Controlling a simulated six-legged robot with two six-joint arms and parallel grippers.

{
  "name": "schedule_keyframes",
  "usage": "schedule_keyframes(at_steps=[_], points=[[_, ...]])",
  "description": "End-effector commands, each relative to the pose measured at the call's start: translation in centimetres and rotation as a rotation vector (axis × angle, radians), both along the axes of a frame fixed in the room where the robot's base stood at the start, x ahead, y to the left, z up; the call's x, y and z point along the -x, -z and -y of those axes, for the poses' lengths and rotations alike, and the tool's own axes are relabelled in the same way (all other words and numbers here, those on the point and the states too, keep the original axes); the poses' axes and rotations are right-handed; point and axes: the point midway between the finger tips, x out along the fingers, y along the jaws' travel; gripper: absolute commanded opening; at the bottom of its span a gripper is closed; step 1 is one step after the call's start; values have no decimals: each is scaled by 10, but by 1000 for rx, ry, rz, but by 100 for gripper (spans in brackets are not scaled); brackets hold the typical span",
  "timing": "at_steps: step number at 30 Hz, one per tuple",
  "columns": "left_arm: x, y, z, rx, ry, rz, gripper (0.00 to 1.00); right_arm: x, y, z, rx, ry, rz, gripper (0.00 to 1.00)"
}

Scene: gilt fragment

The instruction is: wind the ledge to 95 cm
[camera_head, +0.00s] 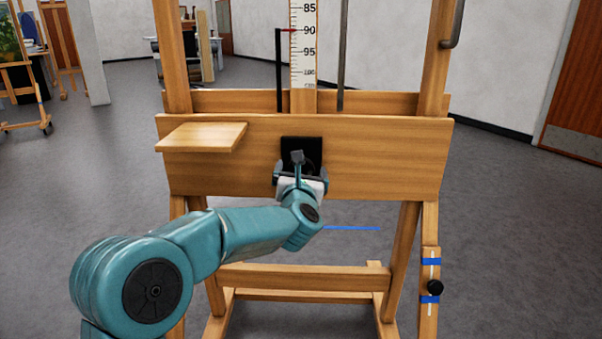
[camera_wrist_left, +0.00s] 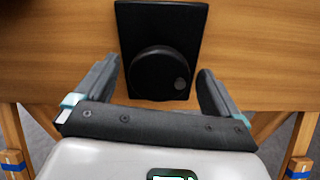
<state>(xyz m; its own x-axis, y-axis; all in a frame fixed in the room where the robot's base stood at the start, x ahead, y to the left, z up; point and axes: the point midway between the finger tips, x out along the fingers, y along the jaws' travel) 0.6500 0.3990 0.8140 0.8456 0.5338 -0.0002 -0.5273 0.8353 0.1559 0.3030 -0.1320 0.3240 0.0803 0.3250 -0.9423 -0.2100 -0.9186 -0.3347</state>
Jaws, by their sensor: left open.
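The wooden easel's ledge, a wide cross board (camera_head: 400,150), spans the posts. A black pointer rod (camera_head: 279,75) rises beside it, and its red tip (camera_head: 290,30) is at about 90 on the white scale (camera_head: 303,60). A black plate (camera_head: 290,145) sits on the board's front; in the left wrist view it bears a round black knob (camera_wrist_left: 158,72) with a small grey spot. My left gripper (camera_head: 300,172) is in front of the plate, open, its fingers (camera_wrist_left: 158,78) to either side of the knob. Contact cannot be told. My right gripper is out of view.
A small wooden shelf (camera_head: 200,137) juts from the board's left. A black knob (camera_head: 435,288) on a white strip with blue tape is on the right leg. A blue line (camera_head: 352,228) shows below the board. Other easels (camera_head: 62,35) stand far left.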

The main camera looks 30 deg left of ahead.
Motion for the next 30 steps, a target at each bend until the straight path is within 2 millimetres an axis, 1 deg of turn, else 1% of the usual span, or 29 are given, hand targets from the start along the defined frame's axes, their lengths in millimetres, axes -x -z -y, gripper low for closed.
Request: schedule_keyframes(at_steps=[4, 5, 6, 8, 9, 10, 20, 26, 30], points=[[0, 0, 0, 0, 0, 0, 97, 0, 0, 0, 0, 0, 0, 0], [0, 0, 0, 0, 0, 0, 94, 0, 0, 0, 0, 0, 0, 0], [0, 0, 0, 0, 0, 0, 81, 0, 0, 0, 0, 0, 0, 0], [0, 0, 0, 0, 0, 0, 61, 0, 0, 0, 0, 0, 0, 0], [0, 0, 0, 0, 0, 0, 48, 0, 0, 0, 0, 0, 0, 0], [0, 0, 0, 0, 0, 0, 41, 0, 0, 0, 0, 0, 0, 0], [0, 0, 1, -30, 0, -18, 41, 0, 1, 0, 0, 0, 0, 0], [0, 1, 1, -119, 0, -73, 41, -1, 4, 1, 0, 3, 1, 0], [0, 1, 2, -219, 1, -133, 41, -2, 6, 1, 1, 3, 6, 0]])
